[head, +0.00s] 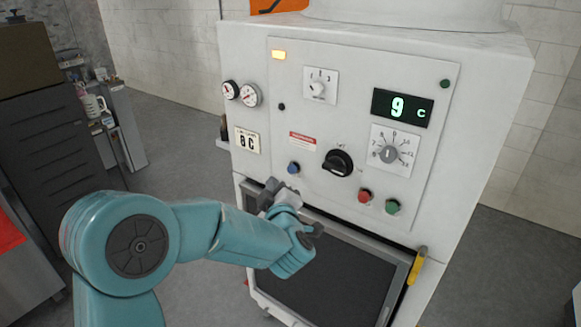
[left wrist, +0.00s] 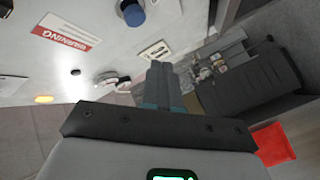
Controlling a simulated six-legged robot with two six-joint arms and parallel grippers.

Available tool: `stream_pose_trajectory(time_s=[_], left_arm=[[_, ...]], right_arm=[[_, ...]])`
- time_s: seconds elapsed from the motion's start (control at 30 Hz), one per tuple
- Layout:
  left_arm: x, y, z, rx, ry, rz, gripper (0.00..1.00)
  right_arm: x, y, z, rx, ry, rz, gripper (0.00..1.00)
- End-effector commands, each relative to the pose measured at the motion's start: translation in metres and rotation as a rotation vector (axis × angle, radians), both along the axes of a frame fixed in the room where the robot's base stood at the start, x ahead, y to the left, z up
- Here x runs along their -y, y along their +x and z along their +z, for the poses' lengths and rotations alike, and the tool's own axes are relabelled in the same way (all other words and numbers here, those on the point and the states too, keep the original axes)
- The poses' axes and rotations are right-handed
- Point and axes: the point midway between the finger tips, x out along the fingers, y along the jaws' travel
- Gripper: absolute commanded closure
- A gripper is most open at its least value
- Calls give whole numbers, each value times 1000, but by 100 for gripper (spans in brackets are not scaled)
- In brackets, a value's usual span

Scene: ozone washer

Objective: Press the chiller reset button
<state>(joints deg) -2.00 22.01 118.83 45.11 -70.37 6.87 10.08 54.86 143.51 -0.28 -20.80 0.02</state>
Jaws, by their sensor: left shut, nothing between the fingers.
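The white washer's control panel (head: 330,120) faces me in the head view. A blue button (head: 293,168) sits at its lower left, and it also shows at the top of the left wrist view (left wrist: 132,14). A red button (head: 364,196) and a green button (head: 392,206) sit lower right. No readable label tells me which one is the chiller reset. My left gripper (head: 273,187) is shut and empty, just below and left of the blue button, apparently apart from it. Its closed fingers (left wrist: 163,82) also show in the left wrist view. My right gripper is out of view.
A black knob (head: 338,163) sits between the blue and red buttons. A display (head: 402,108) reads "9 c" above a dial (head: 388,153). Two gauges (head: 241,93) are at the left. A dark framed door (head: 340,270) lies below the panel. A dark cabinet (head: 45,120) stands left.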

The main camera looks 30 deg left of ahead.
Motion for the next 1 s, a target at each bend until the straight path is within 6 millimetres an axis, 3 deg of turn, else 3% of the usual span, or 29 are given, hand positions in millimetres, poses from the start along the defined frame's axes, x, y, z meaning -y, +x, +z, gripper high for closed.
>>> stream_pose_trajectory(time_s=[0.1,0.33,1.0], left_arm=[[1,16,0,-1,0,1,100],[3,35,-1,-1,0,1,100],[3,38,-1,0,0,0,100]], right_arm=[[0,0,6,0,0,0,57],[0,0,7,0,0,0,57],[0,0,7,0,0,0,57]])
